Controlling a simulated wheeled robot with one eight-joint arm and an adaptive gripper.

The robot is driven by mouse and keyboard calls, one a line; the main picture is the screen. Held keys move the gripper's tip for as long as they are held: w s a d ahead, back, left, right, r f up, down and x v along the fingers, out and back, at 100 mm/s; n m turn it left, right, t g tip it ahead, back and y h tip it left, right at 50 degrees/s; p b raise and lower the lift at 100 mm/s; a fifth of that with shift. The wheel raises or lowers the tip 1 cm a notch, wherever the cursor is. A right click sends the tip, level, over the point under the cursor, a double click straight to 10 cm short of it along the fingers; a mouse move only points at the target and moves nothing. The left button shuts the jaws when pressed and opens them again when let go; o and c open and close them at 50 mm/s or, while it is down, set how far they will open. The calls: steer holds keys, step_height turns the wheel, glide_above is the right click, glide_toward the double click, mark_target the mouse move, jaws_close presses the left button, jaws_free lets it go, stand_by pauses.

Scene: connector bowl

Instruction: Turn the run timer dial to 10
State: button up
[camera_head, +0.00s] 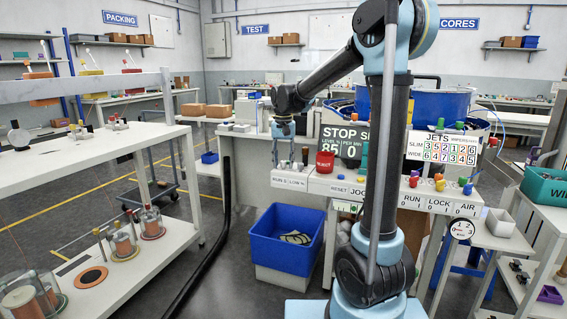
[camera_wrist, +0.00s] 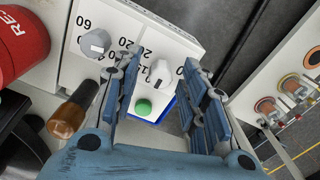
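In the wrist view my gripper (camera_wrist: 160,64) is open, with its two blue fingers on either side of a pale dial knob (camera_wrist: 160,74). Clear gaps show between the knob and both fingers. A dark mark is on the knob, and printed numbers stand around it, partly hidden by the left finger. A second grey dial knob (camera_wrist: 95,43) is to its left, near a printed 60. In the head view my gripper (camera_head: 284,128) is above the left end of the control panel (camera_head: 318,187).
A green button (camera_wrist: 143,107), a brown-tipped handle (camera_wrist: 70,114) and a red reject cup (camera_wrist: 20,40) are close to my gripper. The cup also shows in the head view (camera_head: 325,162). A blue bin (camera_head: 285,240) stands below the panel. Display boards (camera_head: 344,140) rise behind it.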

step_height(320, 180, up, 12)
stand_by(0.7)
